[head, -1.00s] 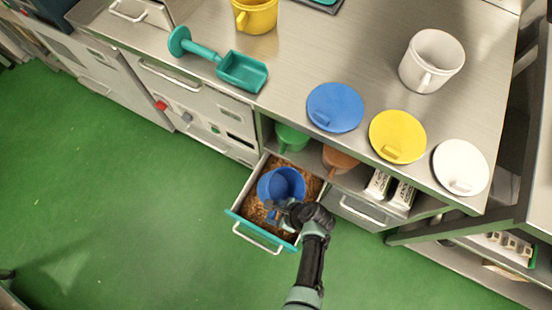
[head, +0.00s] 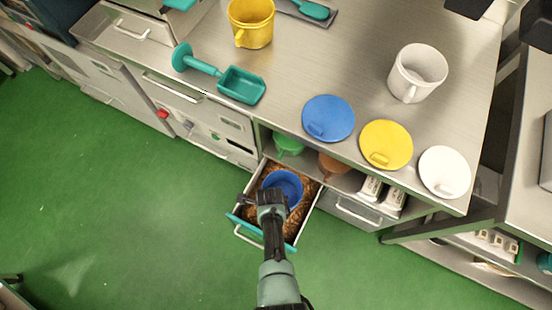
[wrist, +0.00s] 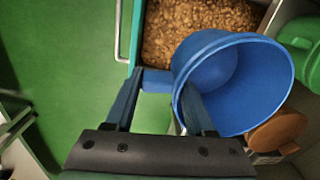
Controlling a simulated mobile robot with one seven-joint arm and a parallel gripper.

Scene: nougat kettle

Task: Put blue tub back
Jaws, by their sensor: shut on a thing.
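The blue tub (head: 287,182) is over the open drawer of chopped brown nuts, its mouth up and tilted in the wrist view (wrist: 240,85). My gripper (head: 270,195) is shut on the tub's handle (wrist: 156,80), which sits between the two fingers in the wrist view. The tub looks empty inside. I cannot tell whether its base touches the nuts. The blue lid (head: 328,118) lies on the counter above, beside the yellow lid (head: 386,145) and the white lid (head: 444,172).
The drawer (head: 235,215) stands pulled out. Behind it, a green tub (head: 288,145) and a brown tub (head: 332,163) stand on the shelf under the counter. A teal scoop (head: 241,85), yellow tub (head: 250,22) and white tub (head: 417,72) are on the counter. Green floor is clear at left.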

